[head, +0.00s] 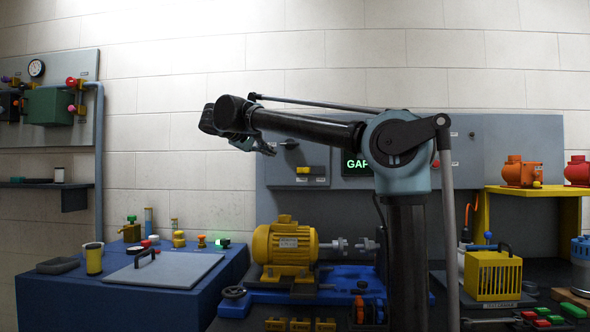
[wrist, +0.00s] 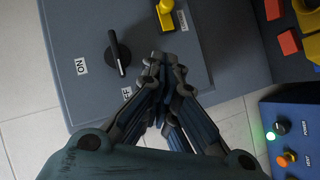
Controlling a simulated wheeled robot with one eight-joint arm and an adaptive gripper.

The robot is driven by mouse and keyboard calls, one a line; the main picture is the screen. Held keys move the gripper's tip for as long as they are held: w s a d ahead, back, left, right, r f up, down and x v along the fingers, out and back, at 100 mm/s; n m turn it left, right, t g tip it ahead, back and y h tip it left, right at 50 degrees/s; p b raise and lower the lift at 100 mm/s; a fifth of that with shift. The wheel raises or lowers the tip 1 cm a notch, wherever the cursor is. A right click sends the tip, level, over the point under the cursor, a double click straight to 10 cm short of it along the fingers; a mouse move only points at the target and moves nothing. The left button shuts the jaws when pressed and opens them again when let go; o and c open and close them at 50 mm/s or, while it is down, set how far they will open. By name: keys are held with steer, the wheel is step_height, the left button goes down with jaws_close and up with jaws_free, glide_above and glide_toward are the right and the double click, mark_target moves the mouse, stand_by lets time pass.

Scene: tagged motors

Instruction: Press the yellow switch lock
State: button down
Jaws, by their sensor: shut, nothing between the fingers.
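The yellow switch lock (wrist: 166,15) is at the top of the wrist view, on a grey panel (wrist: 75,18) beside a small white label. In the head view, a yellow piece (head: 311,170) on the grey wall panel (head: 275,188) looks like the same lock. My gripper (wrist: 165,68) is shut and empty. In the wrist view its fingertips are just below the lock, apart from it, between it and the lower panel edge. In the head view my gripper (head: 262,148) is in front of the panel, left of the lock. The wrist view cuts off the lock's top.
A black rotary knob (wrist: 118,53) with ON and OFF labels is left of my fingertips. A blue box (wrist: 296,130) with lit buttons is at the lower right. In the head view a yellow motor (head: 285,248) stands below the panel, and a blue table (head: 110,300) is at left.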

glide_toward(301, 168)
steer(key=w, duration=0.3)
steer(key=shift+w+a, duration=0.25)
steer(key=shift+a, duration=0.05)
steer(key=d, duration=0.1)
steer(key=f, duration=0.1)
steer(key=d, duration=0.1)
steer(key=shift+w+d+f, duration=0.2)
steer(key=shift+w+d, duration=0.1)
steer(key=shift+d, duration=0.1)
steer(key=shift+d+f, duration=0.3)
steer(key=shift+d, duration=0.15)
steer(key=shift+d, duration=3.05)
